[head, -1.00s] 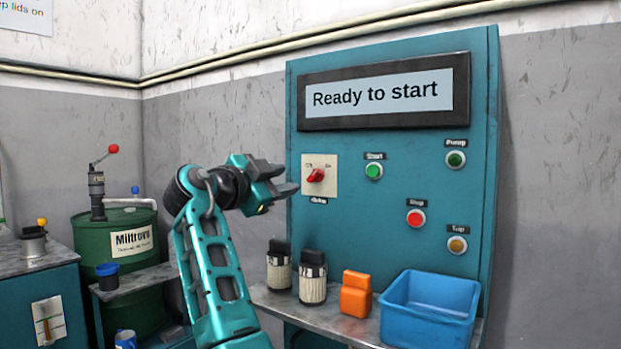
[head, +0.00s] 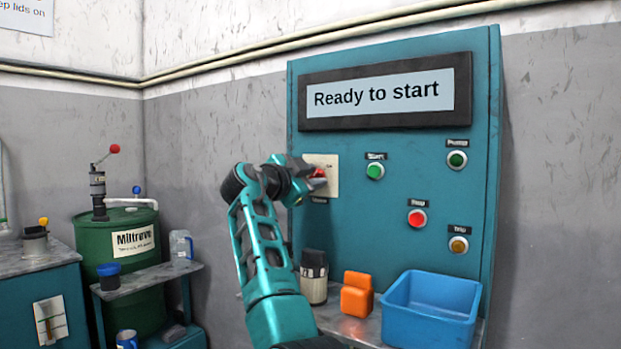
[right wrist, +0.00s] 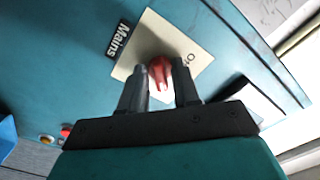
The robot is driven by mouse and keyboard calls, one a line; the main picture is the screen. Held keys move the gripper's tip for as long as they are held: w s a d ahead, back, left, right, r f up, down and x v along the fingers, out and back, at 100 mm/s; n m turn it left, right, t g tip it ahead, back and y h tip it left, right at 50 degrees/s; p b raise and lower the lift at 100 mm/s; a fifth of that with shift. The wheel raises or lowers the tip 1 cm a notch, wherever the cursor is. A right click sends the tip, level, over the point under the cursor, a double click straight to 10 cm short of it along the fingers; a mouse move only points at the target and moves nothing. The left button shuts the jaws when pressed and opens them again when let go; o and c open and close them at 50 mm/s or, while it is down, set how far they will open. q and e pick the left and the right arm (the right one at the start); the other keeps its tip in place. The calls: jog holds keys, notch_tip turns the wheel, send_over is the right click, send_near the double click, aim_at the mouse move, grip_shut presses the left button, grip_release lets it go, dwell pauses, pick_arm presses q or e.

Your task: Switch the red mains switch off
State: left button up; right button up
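The red mains switch (right wrist: 160,72) is a red knob on a cream plate (right wrist: 195,50), beside the label "Mains" in the right wrist view. In the head view the knob (head: 319,173) is partly hidden by my right gripper (head: 308,176). The right gripper also shows in the right wrist view (right wrist: 160,88), with one finger on each side of the knob. The fingers stand apart, and I see no clear grip on it. The knob's exact setting is hard to read. My left gripper is not in view.
The teal panel carries a display (head: 383,94) reading "Ready to start", a green start button (head: 375,171), a red stop button (head: 417,219) and other buttons. Below are a blue bin (head: 430,310), an orange object (head: 357,295) and a dark-capped jar (head: 314,280).

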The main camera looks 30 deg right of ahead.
grip_shut()
